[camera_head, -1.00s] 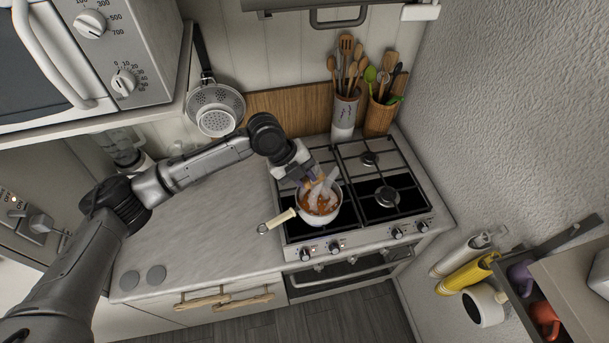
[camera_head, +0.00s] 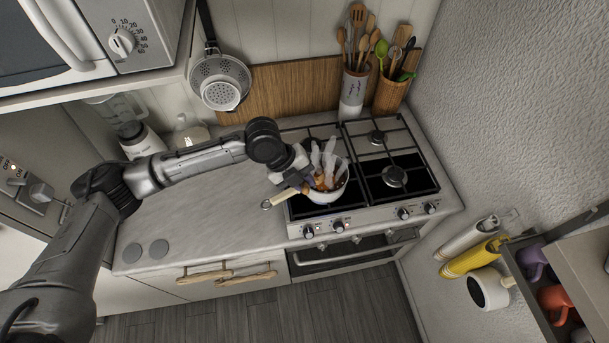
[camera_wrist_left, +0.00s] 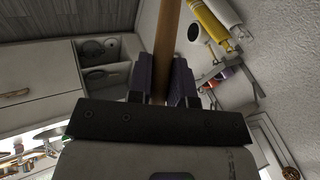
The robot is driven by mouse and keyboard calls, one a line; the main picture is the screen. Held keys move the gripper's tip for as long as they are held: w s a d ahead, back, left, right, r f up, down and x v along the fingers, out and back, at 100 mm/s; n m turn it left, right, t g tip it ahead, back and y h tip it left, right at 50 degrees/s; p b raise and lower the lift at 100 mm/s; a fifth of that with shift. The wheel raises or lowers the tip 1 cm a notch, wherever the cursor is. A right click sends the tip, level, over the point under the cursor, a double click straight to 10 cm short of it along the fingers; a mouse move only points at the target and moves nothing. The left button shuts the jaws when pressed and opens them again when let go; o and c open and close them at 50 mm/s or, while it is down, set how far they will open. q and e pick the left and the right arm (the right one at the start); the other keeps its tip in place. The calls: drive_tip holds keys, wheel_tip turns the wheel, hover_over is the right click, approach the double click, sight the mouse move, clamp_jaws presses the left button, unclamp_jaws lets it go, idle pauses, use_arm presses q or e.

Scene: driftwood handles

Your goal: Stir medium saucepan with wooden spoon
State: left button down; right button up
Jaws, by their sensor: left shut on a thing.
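The medium saucepan (camera_head: 341,190) is a white pot with a pale handle (camera_head: 284,197) pointing left. It stands on the front left burner of the hob, with brown contents and white steam rising. My left gripper (camera_head: 303,181) is at the left side of the pot's rim, above the handle's inner end. In the left wrist view its purple fingers (camera_wrist_left: 163,82) are shut on the wooden spoon (camera_wrist_left: 163,40), whose straight handle runs up out of the frame. The spoon's far end is not clear among the steam and contents. My right gripper is not in view.
The gas hob (camera_head: 394,177) has free burners right of and behind the pot. A white utensil crock (camera_head: 352,92) and a wooden one (camera_head: 389,95) stand behind it. A grey worktop (camera_head: 200,215) lies clear to the left. A strainer (camera_head: 219,82) hangs on the wall.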

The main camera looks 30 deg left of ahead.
use_arm(q)
drive_tip(key=shift+w+a+f+b, duration=0.2)
drive_tip(key=shift+w+f+b, duration=1.1)
drive_tip(key=shift+w+f, duration=0.3)
drive_tip(key=shift+w+a+f+b, duration=0.2)
drive_tip(key=shift+w+f+b, duration=1.1)
drive_tip(key=shift+f, duration=0.5)
drive_tip(key=shift+w, duration=0.1)
